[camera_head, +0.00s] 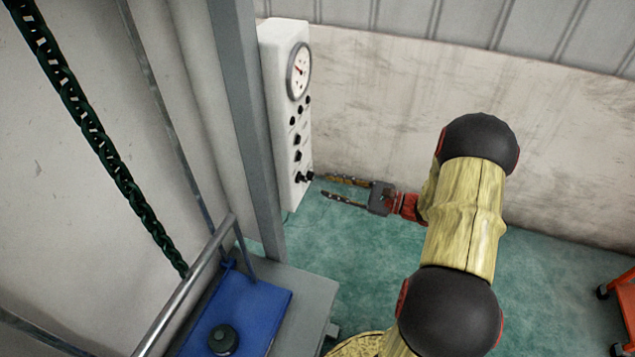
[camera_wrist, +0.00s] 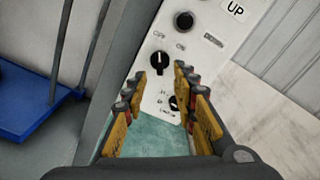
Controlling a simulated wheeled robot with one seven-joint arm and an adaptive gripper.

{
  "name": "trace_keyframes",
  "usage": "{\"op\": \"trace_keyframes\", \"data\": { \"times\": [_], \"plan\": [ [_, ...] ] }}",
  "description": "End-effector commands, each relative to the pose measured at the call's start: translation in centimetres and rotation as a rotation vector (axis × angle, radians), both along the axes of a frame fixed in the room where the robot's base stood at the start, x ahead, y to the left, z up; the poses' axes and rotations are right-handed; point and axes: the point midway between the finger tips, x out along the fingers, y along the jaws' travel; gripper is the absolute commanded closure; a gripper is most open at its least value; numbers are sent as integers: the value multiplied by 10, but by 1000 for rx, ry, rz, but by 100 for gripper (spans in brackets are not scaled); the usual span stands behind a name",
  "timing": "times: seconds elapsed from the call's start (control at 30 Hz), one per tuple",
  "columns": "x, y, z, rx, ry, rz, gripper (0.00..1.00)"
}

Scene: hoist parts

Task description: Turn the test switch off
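The white control box (camera_head: 273,105) stands upright beside the grey post, with a gauge and a column of black controls on its face. In the wrist view a black rotary switch (camera_wrist: 160,63) sits below small labels that seem to read OFF and ON; a light mark shows near its top. A lower black knob (camera_wrist: 174,103) shows between my fingers, its lettering too small to read surely. I cannot tell which is the test switch. My gripper (camera_head: 327,186) is open and empty, its fingertips facing the lower controls; it also shows in the wrist view (camera_wrist: 161,77). I see no clear contact.
A grey post (camera_head: 243,100) stands left of the box. A blue platform (camera_head: 262,312) with a metal rail lies at lower left, below a hanging dark chain (camera_head: 95,130). An orange cart (camera_head: 627,300) is at the right edge.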

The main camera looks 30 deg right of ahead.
Motion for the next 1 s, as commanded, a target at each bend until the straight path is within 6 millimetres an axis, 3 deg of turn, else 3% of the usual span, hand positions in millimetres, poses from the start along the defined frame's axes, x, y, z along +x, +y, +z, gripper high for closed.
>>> {"op": "trace_keyframes", "data": {
  "times": [0.1, 0.33, 1.0],
  "plan": [
    [-18, -15, -1, 0, 1, -4, 72],
    [-36, -29, 0, 1, 1, -1, 72],
    [-39, -31, -2, 2, 9, -1, 72]
  ]
}}
